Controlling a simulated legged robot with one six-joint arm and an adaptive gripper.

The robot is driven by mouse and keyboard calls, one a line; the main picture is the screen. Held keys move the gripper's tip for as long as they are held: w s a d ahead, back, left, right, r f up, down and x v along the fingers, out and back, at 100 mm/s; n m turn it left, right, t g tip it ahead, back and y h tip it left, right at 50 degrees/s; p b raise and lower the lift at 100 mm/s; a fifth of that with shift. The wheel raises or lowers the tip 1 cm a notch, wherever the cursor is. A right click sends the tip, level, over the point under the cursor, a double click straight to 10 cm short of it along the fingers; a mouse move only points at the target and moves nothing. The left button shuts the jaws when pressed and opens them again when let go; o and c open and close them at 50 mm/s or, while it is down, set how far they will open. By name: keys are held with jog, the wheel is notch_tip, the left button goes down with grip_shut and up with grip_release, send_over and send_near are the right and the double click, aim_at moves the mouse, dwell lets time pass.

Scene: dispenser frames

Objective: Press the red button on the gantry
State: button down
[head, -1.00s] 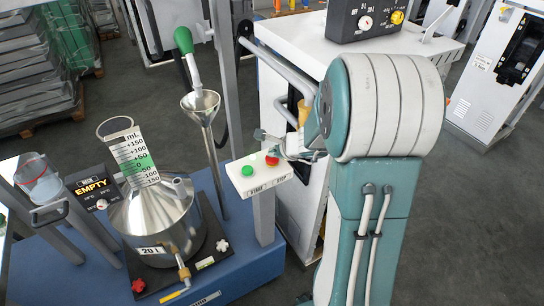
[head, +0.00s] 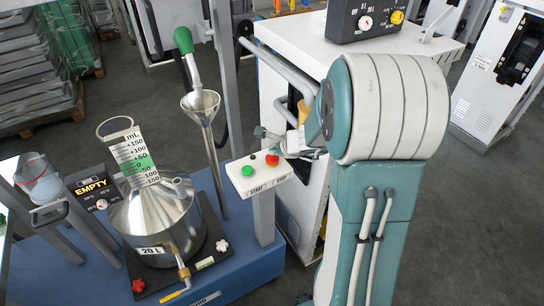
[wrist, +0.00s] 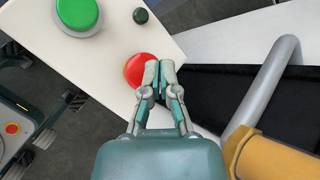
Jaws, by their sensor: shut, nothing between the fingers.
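The red button (head: 271,160) sits on the white START/STOP panel (head: 262,182) of the gantry, at the STOP side. In the wrist view the red button (wrist: 137,69) shows at the left of my fingertips, which cover part of its right side. My gripper (head: 283,147) is shut and empty, with its fingertips at or just above the button. I cannot tell whether they touch it. The green button (head: 248,171) is on the same panel to the left, and it also shows in the wrist view (wrist: 77,14).
A small dark knob (wrist: 141,15) sits on the panel between the buttons. A grey rail (wrist: 262,85) runs close at the right of my gripper. A steel vessel (head: 157,222) and a funnel (head: 201,103) stand left of the panel on the blue base.

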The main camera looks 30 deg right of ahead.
aim_at(274, 157)
jog(key=shift+r, duration=0.3)
jog(key=shift+r, duration=2.45)
